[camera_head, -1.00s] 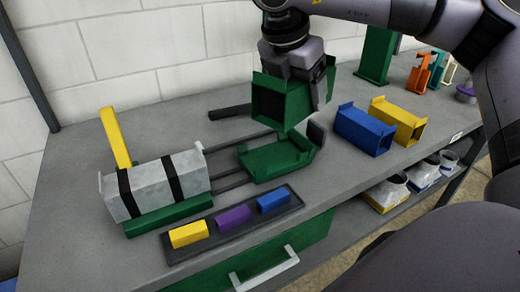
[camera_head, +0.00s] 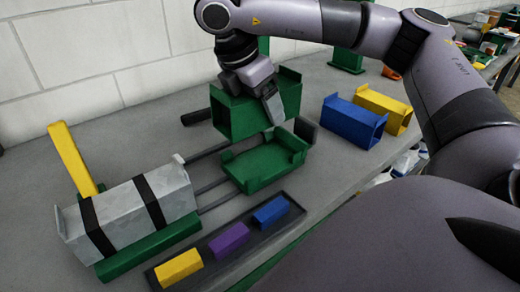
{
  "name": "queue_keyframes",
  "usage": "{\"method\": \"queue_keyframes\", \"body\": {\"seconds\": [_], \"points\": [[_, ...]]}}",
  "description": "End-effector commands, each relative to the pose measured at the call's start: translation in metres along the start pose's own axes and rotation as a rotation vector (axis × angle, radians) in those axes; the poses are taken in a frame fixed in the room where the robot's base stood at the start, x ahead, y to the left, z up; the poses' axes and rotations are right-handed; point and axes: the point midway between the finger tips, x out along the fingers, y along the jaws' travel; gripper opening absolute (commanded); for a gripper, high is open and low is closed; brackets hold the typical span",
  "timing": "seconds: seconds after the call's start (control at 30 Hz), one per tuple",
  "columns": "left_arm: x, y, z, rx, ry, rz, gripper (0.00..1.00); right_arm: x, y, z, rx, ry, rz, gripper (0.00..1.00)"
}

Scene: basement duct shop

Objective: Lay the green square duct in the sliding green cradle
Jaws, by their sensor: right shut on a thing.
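My right gripper (camera_head: 262,98) is shut on the green square duct (camera_head: 236,119). The duct's open end faces the front left, and its length runs back to the right. The duct is just behind and above the sliding green cradle (camera_head: 256,168); I cannot tell whether they touch. The cradle is empty, with raised end tabs, and sits at the right end of two dark rails (camera_head: 208,187). My gripper hides part of the duct's top and right side. My left gripper is not in view.
A grey duct (camera_head: 130,212) with black straps lies on a green base at the left end of the rails. A tray with yellow, purple and blue blocks (camera_head: 230,238) lies in front. Blue (camera_head: 352,120) and yellow (camera_head: 385,108) ducts stand at right. A yellow bar (camera_head: 72,160) rises behind.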

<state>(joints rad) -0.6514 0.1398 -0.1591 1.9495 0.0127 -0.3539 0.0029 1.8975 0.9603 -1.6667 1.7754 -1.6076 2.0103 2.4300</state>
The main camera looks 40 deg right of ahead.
Motion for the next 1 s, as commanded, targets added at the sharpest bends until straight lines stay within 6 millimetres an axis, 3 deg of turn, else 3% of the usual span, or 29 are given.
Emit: {"method": "queue_keyframes", "body": {"seconds": [0.1,0.3,0.47,0.8,1.0], "points": [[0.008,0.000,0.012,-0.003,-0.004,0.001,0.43,0.029,-0.001,-0.012,-0.002,0.001,-0.004,0.40],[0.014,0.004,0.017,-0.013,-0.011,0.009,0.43,0.058,0.000,-0.024,-0.001,0.001,-0.001,0.40],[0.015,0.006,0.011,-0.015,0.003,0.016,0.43,0.065,0.000,-0.027,0.000,0.001,0.002,0.40],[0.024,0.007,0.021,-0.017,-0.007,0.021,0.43,0.099,0.000,-0.041,0.001,0.001,0.000,0.40],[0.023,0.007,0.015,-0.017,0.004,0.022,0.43,0.099,0.000,-0.041,0.001,0.001,0.002,0.40]]}}
